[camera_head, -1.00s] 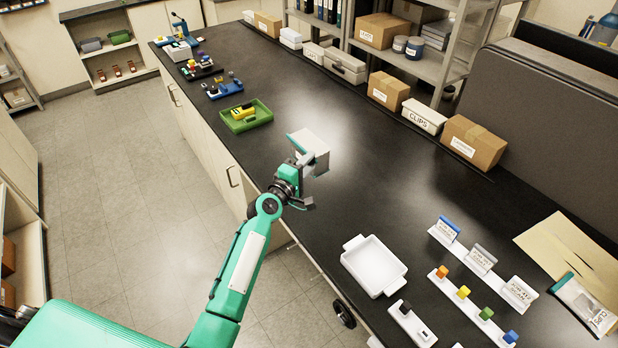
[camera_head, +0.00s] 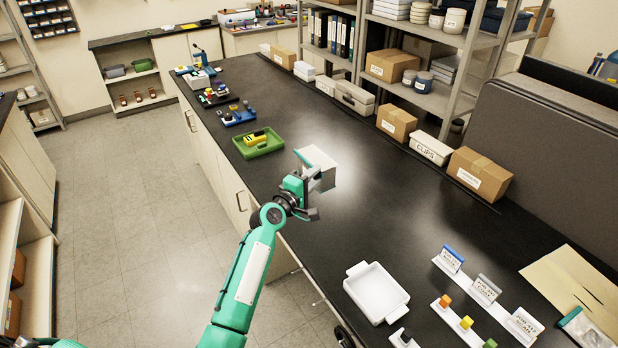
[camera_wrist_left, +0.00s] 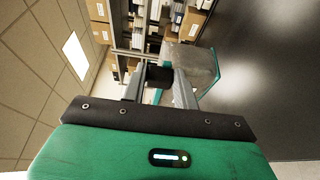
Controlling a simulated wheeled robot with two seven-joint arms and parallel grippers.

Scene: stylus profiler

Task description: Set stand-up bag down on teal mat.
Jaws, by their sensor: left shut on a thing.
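My left gripper (camera_head: 301,192) is shut on the stand-up bag (camera_head: 321,164), which is pale with a teal edge. It holds the bag above the black bench, near its front edge. In the left wrist view the bag (camera_wrist_left: 192,62) shows grey and partly see-through, with teal edging, beyond the gripper's fingers (camera_wrist_left: 160,82). The fingers hide part of the bag. I cannot make out a teal mat in either view. My right gripper is not in view.
A green tray (camera_head: 277,146) with a yellow item lies beyond the gripper. A white tray (camera_head: 348,291), card holders and a teal-topped pouch (camera_head: 583,326) lie nearer. Boxes (camera_head: 478,173) line the back of the bench (camera_head: 390,215). The bench middle is clear.

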